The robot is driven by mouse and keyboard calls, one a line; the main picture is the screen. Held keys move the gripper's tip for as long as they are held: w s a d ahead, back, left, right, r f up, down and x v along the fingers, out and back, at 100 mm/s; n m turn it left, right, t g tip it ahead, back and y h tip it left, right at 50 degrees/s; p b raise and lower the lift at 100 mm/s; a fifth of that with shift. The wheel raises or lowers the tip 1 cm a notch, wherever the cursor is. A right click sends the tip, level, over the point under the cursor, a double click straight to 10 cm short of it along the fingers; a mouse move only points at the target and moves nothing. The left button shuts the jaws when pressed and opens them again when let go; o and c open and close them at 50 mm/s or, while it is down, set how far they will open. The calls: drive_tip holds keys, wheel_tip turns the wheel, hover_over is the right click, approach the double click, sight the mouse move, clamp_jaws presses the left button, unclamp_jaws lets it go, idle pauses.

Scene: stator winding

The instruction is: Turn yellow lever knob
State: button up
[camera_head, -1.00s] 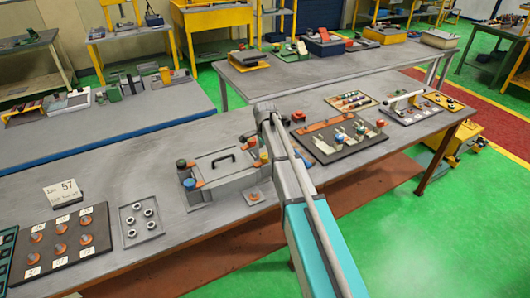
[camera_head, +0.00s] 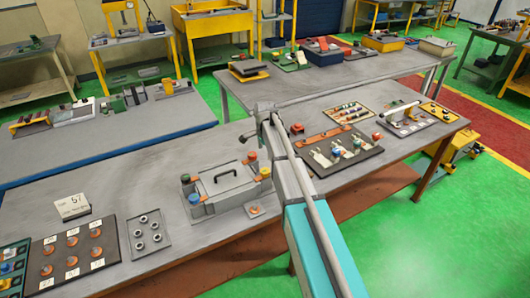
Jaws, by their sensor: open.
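The yellow lever knob (camera_head: 265,172) is a small yellow cap at the right end of a grey box (camera_head: 226,192) on the near bench. A red knob (camera_head: 251,155) stands just behind it. Green (camera_head: 185,179) and blue (camera_head: 194,199) knobs stand at the box's left end. My gripper (camera_head: 247,137) shows as a small dark shape left of the end of my arm, behind and above the box. It is open and appears apart from the yellow knob. My arm link passes close to the right of the knob in the picture.
A black handle (camera_head: 226,174) arches over the box lid. A tray of round parts (camera_head: 149,233) lies to the left, beside a dark board (camera_head: 74,255) and a number card (camera_head: 72,207). A dark board with colored levers (camera_head: 335,156) lies right of my arm.

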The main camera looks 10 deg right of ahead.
drive_tip(key=shift+r+p, duration=1.45)
drive_tip(key=shift+r, duration=0.35)
drive_tip(key=s+f+n+b, duration=0.2)
drive_tip(key=s+n, duration=0.2)
drive_tip(key=s, duration=0.5)
drive_tip(key=s+d+f+n+b, duration=0.1)
drive_tip(key=s+f+n+b, duration=0.2)
drive_tip(key=s, duration=0.7)
drive_tip(key=s+f+n+b, duration=0.3)
drive_tip(key=s+n, duration=0.4)
drive_tip(key=s, duration=0.3)
drive_tip(key=shift+d+f, duration=0.15)
drive_tip(key=shift+f, duration=0.1)
